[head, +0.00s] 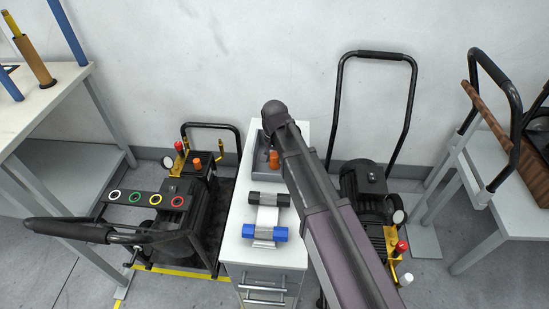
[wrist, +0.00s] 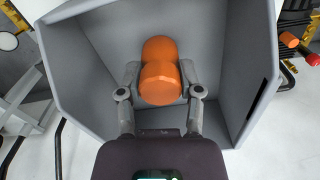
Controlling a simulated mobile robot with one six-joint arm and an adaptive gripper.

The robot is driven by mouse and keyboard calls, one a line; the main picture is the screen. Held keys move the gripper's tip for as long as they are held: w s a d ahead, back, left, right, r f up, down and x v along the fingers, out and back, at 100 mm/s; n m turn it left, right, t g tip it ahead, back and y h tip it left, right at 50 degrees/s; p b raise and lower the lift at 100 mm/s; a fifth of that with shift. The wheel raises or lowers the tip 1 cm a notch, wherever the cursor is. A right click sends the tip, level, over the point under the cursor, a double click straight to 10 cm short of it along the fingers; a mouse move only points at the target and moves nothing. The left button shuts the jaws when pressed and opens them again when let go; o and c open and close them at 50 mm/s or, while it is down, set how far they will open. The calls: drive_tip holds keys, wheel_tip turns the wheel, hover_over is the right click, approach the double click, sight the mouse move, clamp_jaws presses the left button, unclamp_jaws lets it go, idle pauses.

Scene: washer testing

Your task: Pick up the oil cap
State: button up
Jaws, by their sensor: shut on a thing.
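The oil cap is an orange rounded piece (wrist: 160,84) in the wrist view, inside a grey open bin (wrist: 75,75). A second orange rounded shape shows directly behind it; I cannot tell whether it is a separate piece. My gripper (wrist: 160,76) has its two fingers closed on the sides of the orange cap. In the head view the orange cap (head: 274,160) shows in the bin on the white cabinet, next to my arm. My arm hides part of the bin and most of my gripper there. Whether the cap touches the bin floor is unclear.
The white cabinet (head: 236,250) also bears a black-ended roller piece (head: 268,200) and a blue-ended one (head: 265,233). A washer machine (head: 190,205) with another orange cap (head: 196,163) stands left. Another machine (head: 370,185) stands right. The bin walls surround my gripper.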

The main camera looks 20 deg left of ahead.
sight(274, 155)
drive_tip(key=shift+r+p, duration=4.85)
drive_tip(key=shift+r, duration=0.1)
drive_tip(key=shift+s, duration=0.1)
